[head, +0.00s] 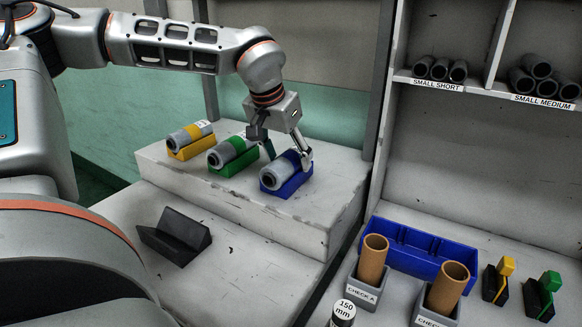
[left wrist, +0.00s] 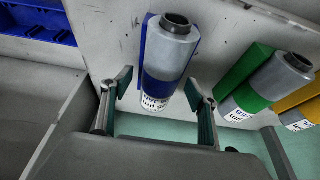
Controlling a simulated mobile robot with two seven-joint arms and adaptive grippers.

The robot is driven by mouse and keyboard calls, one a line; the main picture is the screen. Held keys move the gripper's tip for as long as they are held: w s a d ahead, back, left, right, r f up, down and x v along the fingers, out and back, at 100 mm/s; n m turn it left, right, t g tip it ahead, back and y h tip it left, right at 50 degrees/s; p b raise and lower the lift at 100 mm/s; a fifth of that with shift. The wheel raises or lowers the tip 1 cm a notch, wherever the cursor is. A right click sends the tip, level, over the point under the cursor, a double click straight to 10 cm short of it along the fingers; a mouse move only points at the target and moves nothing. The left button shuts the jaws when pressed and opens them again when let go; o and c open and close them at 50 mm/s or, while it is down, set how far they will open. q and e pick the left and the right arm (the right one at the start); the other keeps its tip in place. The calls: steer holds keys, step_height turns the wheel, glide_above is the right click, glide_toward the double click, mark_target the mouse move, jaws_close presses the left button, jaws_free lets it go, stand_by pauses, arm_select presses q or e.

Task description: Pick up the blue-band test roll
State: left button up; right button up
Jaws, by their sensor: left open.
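The blue-band test roll (head: 275,177) is a grey cylinder with a dark blue band, lying in a blue cradle (head: 293,187) on the raised white step. It also shows in the left wrist view (left wrist: 171,52), with a white printed label near its lower end. My left gripper (head: 287,155) is open at the roll's far end. In the left wrist view the gripper (left wrist: 157,88) has one finger on each side of the roll's labelled end, with a gap showing on both sides. My right gripper is not in view.
A green-band roll (head: 226,155) and a yellow-band roll (head: 187,135) lie in matching cradles to the left. A black V-shaped cradle (head: 175,236) sits on the lower surface. A blue bin (head: 418,250) and brown tubes (head: 373,259) in grey holders stand at right.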

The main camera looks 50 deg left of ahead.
arm_select(q)
steer(key=shift+r, duration=0.2)
steer(key=shift+s, duration=0.1)
steer(key=shift+c, duration=1.4)
steer(key=c, duration=1.3)
steer(key=shift+r, duration=0.1)
